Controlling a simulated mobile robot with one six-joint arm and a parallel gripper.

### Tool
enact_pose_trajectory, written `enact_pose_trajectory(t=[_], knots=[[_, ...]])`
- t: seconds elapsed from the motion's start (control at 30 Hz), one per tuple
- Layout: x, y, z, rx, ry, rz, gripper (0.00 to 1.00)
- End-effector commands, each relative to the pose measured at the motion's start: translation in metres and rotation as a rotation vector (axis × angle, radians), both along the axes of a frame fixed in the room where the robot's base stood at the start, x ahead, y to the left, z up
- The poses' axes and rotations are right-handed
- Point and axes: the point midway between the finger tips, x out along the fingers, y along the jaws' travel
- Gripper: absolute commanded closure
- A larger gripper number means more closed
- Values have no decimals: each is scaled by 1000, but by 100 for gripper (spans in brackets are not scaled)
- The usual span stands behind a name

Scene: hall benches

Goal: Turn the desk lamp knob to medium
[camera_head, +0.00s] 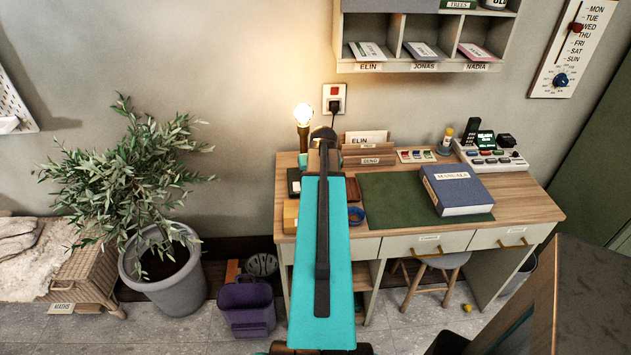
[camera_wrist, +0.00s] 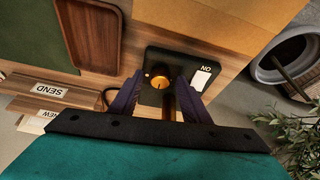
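The desk lamp's lit bulb (camera_head: 303,115) glows above the back left corner of the desk in the head view; my arm hides its base there. Gaps seem to show between fingers and knob; contact cannot be told. The knob's setting marks are too small to read.
A brown wooden tray (camera_wrist: 93,35) lies beside the lamp base. Letter holders (camera_wrist: 42,92) stand close by. On the desk (camera_head: 527,200) are a green mat (camera_head: 385,200), a blue manuals book (camera_head: 456,188) and a small blue dish (camera_head: 356,215). A potted plant (camera_head: 165,275) stands to the left.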

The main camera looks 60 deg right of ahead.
Motion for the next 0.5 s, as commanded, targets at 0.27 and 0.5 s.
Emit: enact_pose_trajectory(t=[0.27,0.5], knots=[[-1,1,2,1,-1,0,57],[-5,5,15,-1,-1,0,57]])
